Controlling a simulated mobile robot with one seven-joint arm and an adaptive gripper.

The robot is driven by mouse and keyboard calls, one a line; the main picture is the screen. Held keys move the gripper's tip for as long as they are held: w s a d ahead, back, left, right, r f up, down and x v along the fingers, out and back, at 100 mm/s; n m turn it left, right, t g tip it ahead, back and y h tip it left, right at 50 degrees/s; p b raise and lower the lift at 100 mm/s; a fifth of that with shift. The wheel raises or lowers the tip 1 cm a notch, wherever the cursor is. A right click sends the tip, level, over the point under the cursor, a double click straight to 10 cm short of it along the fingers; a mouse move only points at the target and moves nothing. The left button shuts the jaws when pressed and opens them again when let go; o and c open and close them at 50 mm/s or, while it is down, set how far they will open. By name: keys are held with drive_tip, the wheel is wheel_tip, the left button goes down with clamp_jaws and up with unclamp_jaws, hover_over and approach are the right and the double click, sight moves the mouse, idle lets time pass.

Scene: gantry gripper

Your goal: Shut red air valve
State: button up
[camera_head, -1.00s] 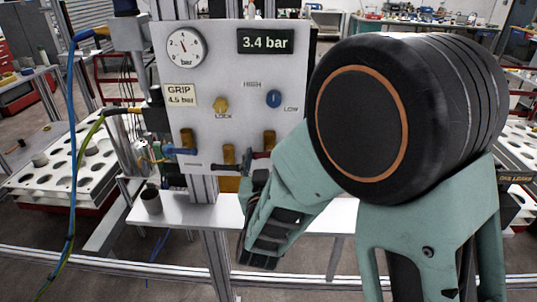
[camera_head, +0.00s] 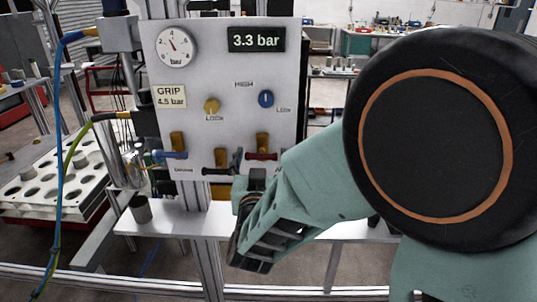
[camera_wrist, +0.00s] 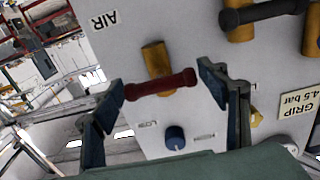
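The red air valve has a dark red bar handle (camera_head: 265,157) at the lower right of the grey panel (camera_head: 215,130). The handle lies horizontal, across its upright brass body (camera_head: 262,141). In the wrist view the red handle (camera_wrist: 160,85) lies between my two spread fingers, near an "AIR" label (camera_wrist: 112,19). My gripper (camera_head: 247,168) is open at the lower edge of the panel. Its fingers hide part of the handle's surroundings in the head view. In the wrist view gaps show between the handle ends and the fingers; contact cannot be told.
A black-handled valve (camera_head: 216,171) sits close to the left of my gripper, and a blue-handled valve (camera_head: 171,155) farther left. The panel also bears a yellow knob (camera_head: 211,106), a blue knob (camera_head: 266,98), a gauge (camera_head: 175,46) and a display (camera_head: 257,39) reading 3.3 bar.

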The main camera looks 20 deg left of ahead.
drive_tip(key=v, duration=0.7)
drive_tip(key=shift+s, duration=0.25)
drive_tip(key=shift+d, duration=0.1)
